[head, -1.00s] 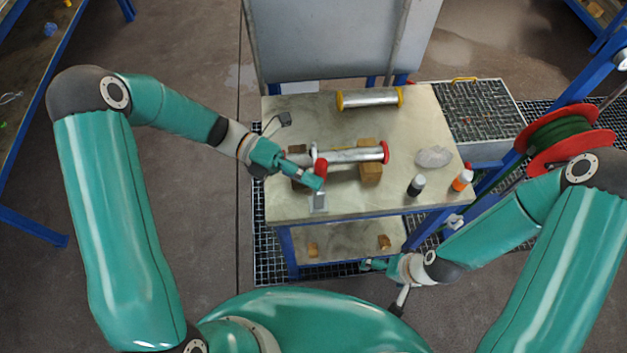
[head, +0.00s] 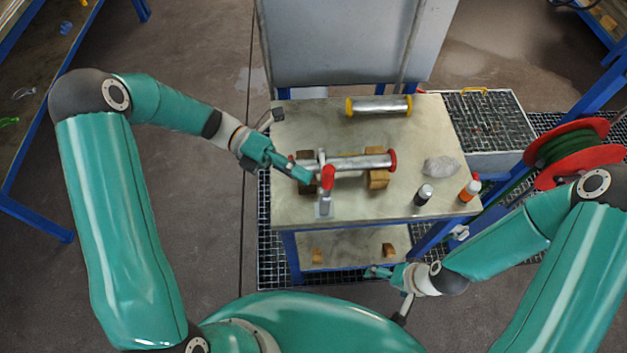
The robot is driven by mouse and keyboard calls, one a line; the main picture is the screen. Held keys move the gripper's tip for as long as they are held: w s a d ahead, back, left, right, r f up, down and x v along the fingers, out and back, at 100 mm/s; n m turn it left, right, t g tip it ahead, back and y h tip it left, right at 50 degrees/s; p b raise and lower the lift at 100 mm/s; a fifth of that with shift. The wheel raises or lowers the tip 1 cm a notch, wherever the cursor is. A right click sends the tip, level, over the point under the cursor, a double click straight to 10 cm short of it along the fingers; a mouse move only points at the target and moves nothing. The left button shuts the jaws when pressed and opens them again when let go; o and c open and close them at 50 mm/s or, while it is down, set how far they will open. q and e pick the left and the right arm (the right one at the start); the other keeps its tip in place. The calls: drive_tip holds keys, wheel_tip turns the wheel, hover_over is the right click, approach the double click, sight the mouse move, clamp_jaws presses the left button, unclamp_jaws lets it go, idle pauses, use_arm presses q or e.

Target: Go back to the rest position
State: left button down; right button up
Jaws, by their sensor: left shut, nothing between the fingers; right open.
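My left gripper (head: 303,176) is shut and empty. Its tip is over the left part of the table (head: 290,130), close to a red-handled upright device (head: 327,178); I cannot tell whether they touch. Beside it, a silver vessel with red flanges (head: 358,162) lies on wooden blocks (head: 378,179). My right gripper (head: 373,272) is open, low in front of the table, near its lower shelf (head: 345,243).
A silver vessel with yellow ends (head: 379,106) lies at the table's back. A grey rag (head: 441,166), a dark bottle (head: 424,194) and an orange bottle (head: 469,191) are at the right. A red hose reel (head: 573,150) stands near my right arm.

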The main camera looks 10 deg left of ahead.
use_arm(q)
drive_tip(key=v, duration=0.8)
drive_tip(key=s+d+f+m+g+y+b, duration=0.1)
drive_tip(key=s+d+f+m+g+y, duration=0.25)
drive_tip(key=s+d+f, duration=0.45)
drive_tip(key=s+d+f+m+y, duration=0.2)
drive_tip(key=s+f+m+y, duration=0.3)
drive_tip(key=s+f+m, duration=0.45)
wheel_tip(320, 180, down, 8)
drive_tip(key=s+a+m+t+y, duration=0.2)
drive_tip(key=m+t+y, duration=0.15)
drive_tip(key=m, duration=0.45)
drive_tip(key=w+f+m+t, duration=0.1)
drive_tip(key=w+m+t, duration=0.3)
drive_tip(key=w+m, duration=0.2)
drive_tip(key=shift+w+a+m+t+b, duration=0.2)
drive_tip(key=shift+a+m+t+b, duration=0.2)
drive_tip(key=shift+m, duration=0.4)
drive_tip(key=shift+f, duration=0.1)
